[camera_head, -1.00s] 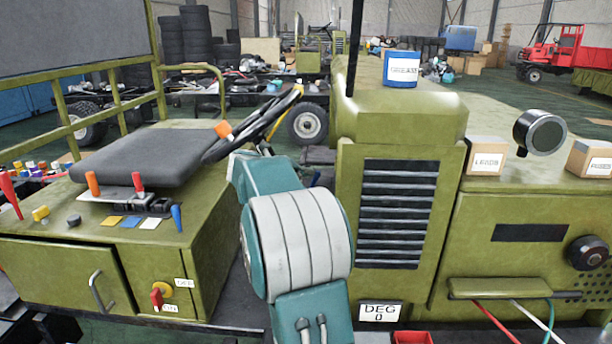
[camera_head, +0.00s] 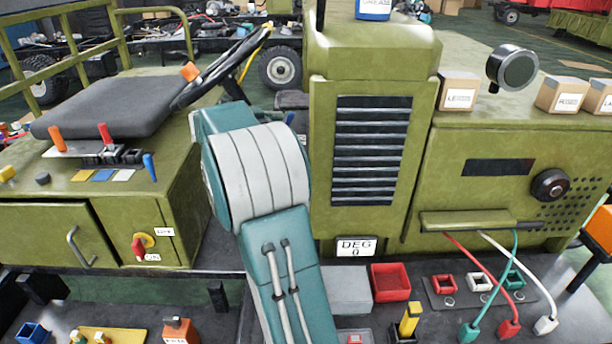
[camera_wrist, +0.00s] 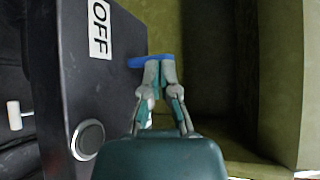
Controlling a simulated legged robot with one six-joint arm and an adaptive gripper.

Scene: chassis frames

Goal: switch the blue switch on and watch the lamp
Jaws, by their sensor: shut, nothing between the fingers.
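In the wrist view a blue lever (camera_wrist: 137,62), which looks like the blue switch, sticks out sideways from a dark box (camera_wrist: 115,100) with an OFF label (camera_wrist: 99,28). My gripper (camera_wrist: 160,66) is shut and empty, its fingertips at the lever and overlapping it in the picture; I cannot tell whether they touch. In the head view a small blue tip (camera_head: 290,118) shows behind my arm, which hides my gripper. A round dark lamp-like head (camera_head: 513,68) stands on the green cabinet at right; its face is grey and shows no glow.
A round grey button (camera_wrist: 88,138) is on the dark box. A green wall (camera_wrist: 282,60) stands right of the fingers. A green grille housing (camera_head: 375,150) and a steering wheel (camera_head: 225,65) flank my arm. Another blue lever (camera_head: 150,167) is on the left console. Cables (camera_head: 515,280) hang at right.

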